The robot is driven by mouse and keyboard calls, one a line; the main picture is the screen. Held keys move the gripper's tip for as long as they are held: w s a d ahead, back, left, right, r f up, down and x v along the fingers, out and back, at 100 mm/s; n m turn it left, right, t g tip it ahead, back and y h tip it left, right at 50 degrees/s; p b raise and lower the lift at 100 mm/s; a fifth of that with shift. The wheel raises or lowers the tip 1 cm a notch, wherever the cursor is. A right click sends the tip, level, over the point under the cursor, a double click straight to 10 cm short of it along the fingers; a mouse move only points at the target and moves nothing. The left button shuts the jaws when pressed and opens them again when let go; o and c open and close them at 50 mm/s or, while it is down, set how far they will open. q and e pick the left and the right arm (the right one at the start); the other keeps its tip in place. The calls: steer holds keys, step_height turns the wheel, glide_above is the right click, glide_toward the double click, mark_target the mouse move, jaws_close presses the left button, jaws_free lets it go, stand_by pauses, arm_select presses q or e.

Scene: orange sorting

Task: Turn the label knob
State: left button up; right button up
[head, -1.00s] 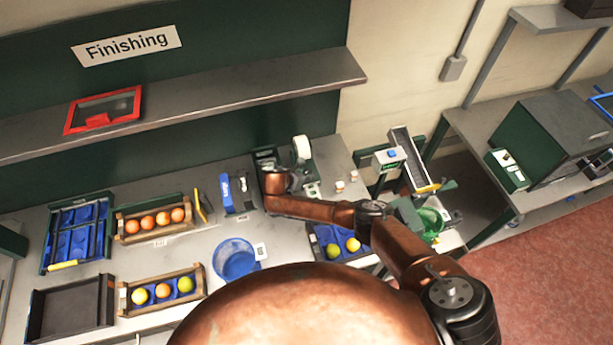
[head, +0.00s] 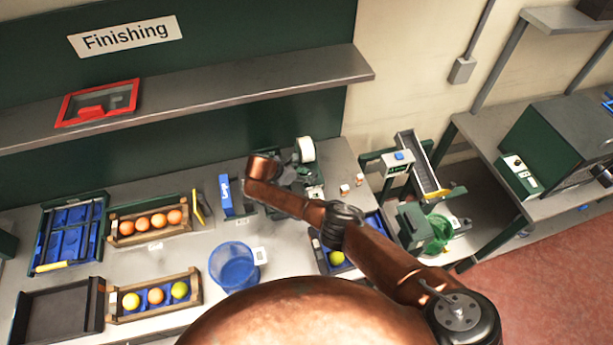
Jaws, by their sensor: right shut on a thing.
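The label machine stands at the back of the bench, with a white label roll (head: 306,150) on top. My right arm comes in from the lower right, and its copper wrist bends at the machine's left side. My right gripper (head: 290,174), dark and small, is at the front of the machine below the roll. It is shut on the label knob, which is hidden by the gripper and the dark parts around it. My left gripper is not in view.
A blue stand (head: 225,196) and a blue bin (head: 234,268) are left of my right arm. Wooden crates of fruit (head: 193,290) and an empty dark tray (head: 98,303) lie farther left. Small boxes (head: 345,189) sit right of the machine. A shelf (head: 230,102) runs above.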

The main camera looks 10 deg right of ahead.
steer(key=shift+d, duration=0.15)
steer(key=o, duration=1.2)
steer(key=shift+c, duration=0.2)
steer(key=v, duration=1.2)
